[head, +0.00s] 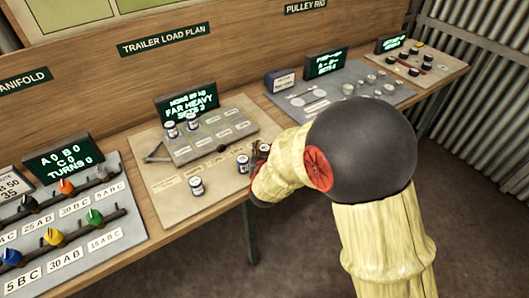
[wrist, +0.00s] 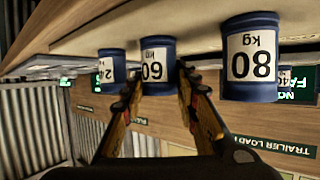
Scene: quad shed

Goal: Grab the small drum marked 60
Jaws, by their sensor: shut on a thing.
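The small drum marked 60 (wrist: 154,50) is blue with a white label and shows upside down in the wrist view. My gripper (wrist: 157,82) has one finger on each side of it and is shut on it. In the head view my gripper (head: 262,152) is at the front right of the trailer load plan panel, and it and my arm mostly hide the drum there. The drum marked 80 (wrist: 250,58) is on the right in the wrist view, apart from the fingers. A drum with a partly hidden label (wrist: 112,65) is on the left.
In the head view one drum (head: 243,164) stands close to the left of my gripper, and another (head: 196,187) stands farther left. Two drums stand on the raised grey plate (head: 215,138). A lit screen (head: 187,104) stands behind. The bench's front edge (head: 200,212) is close.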

